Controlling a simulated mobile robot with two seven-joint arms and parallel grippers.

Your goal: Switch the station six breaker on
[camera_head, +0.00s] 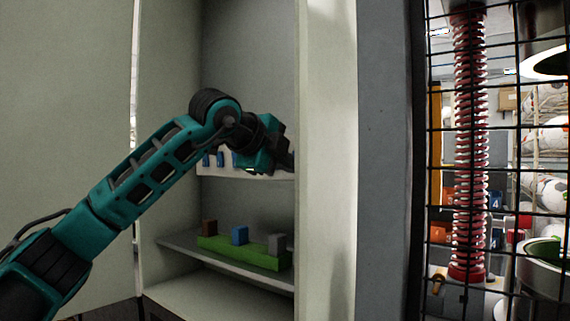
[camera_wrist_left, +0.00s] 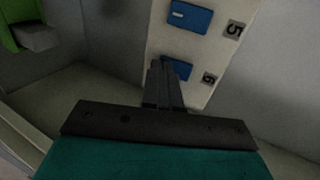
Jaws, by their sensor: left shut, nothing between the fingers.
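The breaker panel is a pale strip (camera_head: 217,170) inside the open cabinet in the head view, with several blue switches along it. In the left wrist view, the station six breaker (camera_wrist_left: 182,68) is a blue switch beside a grey label "6" (camera_wrist_left: 208,79). My left gripper (camera_head: 288,161) is at the panel's right end in the head view and hides that part. In the left wrist view its fingers (camera_wrist_left: 164,66) are shut and empty, with the tips over the left part of the six breaker. I cannot tell whether they touch it. My right gripper is not in view.
The station five breaker (camera_wrist_left: 190,18) and its label "5" sit beside the six breaker. Below the panel, a shelf (camera_head: 190,247) carries a green block (camera_head: 230,252) with brown, blue and grey pieces. The cabinet's right wall (camera_head: 325,200) stands close to my gripper. A black mesh fence is farther right.

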